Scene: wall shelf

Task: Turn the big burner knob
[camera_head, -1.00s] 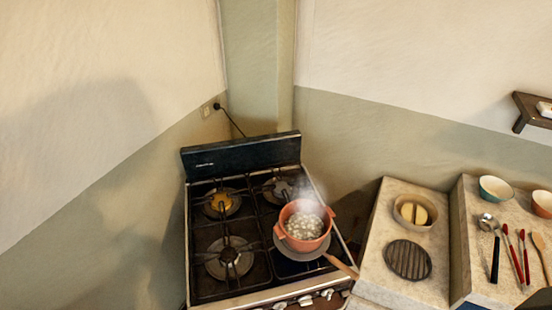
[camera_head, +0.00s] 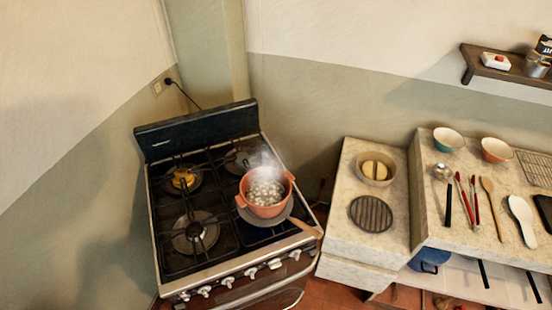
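The stove (camera_head: 205,200) stands in the corner with a dark back panel and several burners. A row of light burner knobs (camera_head: 228,282) runs along its front edge. One knob (camera_head: 275,263) towards the right looks larger than the others. An orange pot (camera_head: 265,191) with pale round pieces in it steams on the front right burner, with a wooden-handled pan under it. Neither of my grippers shows in this view.
A stone counter (camera_head: 335,245) right of the stove bears a bowl (camera_head: 375,168) and a round dark grate (camera_head: 371,214). Further right, a counter holds utensils (camera_head: 473,200) and two bowls. A wall shelf (camera_head: 515,72) is at upper right. Reddish floor shows before the stove.

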